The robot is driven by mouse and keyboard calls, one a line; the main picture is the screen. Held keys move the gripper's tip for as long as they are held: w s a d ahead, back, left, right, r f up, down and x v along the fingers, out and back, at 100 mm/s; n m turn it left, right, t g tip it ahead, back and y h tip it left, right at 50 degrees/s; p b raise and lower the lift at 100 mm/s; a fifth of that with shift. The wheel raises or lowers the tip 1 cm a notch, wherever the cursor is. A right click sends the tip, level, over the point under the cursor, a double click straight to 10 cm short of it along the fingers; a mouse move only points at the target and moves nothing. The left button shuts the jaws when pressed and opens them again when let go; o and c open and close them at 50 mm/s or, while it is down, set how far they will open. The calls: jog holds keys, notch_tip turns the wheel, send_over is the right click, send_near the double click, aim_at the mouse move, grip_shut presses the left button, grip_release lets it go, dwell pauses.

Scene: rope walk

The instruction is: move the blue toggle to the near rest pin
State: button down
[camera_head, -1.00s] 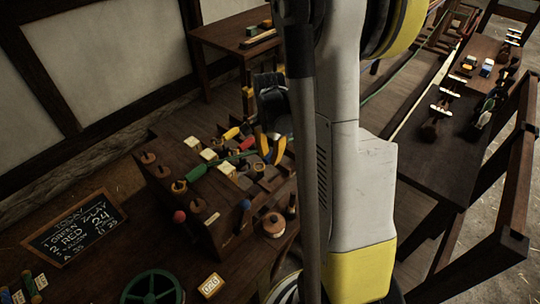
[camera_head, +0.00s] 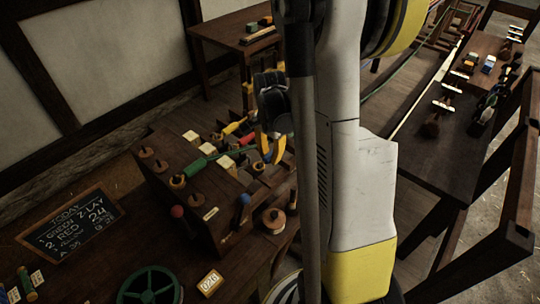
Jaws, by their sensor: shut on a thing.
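My gripper (camera_head: 268,158), with its yellow fingers pointing down, is over the right part of the dark wooden rack (camera_head: 206,232). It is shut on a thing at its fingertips. I cannot tell which is the near rest pin.
A red knob (camera_head: 177,211) and a blue knob (camera_head: 244,198) stick out at the rack's front. My arm hides the middle.

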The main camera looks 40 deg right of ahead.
jog(key=c, duration=1.2)
grip_release()
jog(key=shift+c, duration=0.2)
jog(key=shift+r+p, duration=2.8)
jog(key=shift+r, duration=1.2)
